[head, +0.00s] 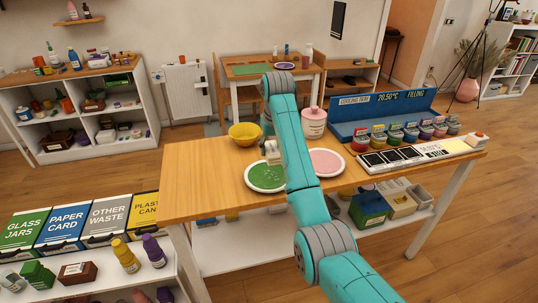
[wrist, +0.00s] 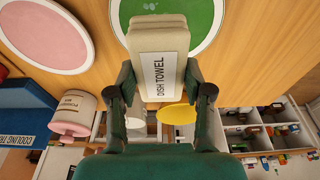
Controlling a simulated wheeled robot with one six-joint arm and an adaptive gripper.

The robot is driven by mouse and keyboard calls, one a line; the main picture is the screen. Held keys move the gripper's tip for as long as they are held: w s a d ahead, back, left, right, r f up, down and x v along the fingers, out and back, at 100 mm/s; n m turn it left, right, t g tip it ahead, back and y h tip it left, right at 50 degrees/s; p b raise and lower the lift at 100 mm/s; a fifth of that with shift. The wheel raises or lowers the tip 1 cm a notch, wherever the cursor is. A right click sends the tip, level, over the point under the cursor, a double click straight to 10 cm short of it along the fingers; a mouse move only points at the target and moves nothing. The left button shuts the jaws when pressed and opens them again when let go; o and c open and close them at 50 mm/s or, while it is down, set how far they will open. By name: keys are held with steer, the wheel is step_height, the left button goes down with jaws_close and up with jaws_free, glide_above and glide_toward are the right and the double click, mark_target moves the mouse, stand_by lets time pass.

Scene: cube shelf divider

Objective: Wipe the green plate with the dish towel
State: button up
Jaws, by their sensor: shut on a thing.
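The green plate (head: 262,178) with a white rim lies on the wooden table, with small pale specks on its surface. It also shows in the wrist view (wrist: 205,18), partly hidden by the towel. My gripper (wrist: 160,92) is shut on the dish towel (wrist: 158,40), a folded beige block with a "DISH TOWEL" label. In the head view the towel (head: 272,152) is at the far edge of the green plate. I cannot tell whether it touches the plate. My arm hides part of the gripper in the head view.
A pink plate (head: 326,162) lies right of the green plate, behind my arm. A yellow bowl (head: 244,134) stands behind left. A pink-and-white canister (head: 313,124) stands at the back. A blue cooling tray (head: 380,112) with several jars is at the right. The table's left part is clear.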

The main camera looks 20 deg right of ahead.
steer(key=shift+s+x, duration=0.25)
steer(key=shift+x, duration=0.9)
steer(key=shift+s+x, duration=0.25)
steer(key=shift+x, duration=0.95)
steer(key=shift+s+x, duration=0.25)
steer(key=shift+x, duration=0.9)
steer(key=shift+x, duration=0.75)
steer(key=shift+s+d, duration=0.15)
steer(key=shift+d, duration=0.45)
steer(key=shift+a, duration=0.1)
steer(key=shift+a, duration=1)
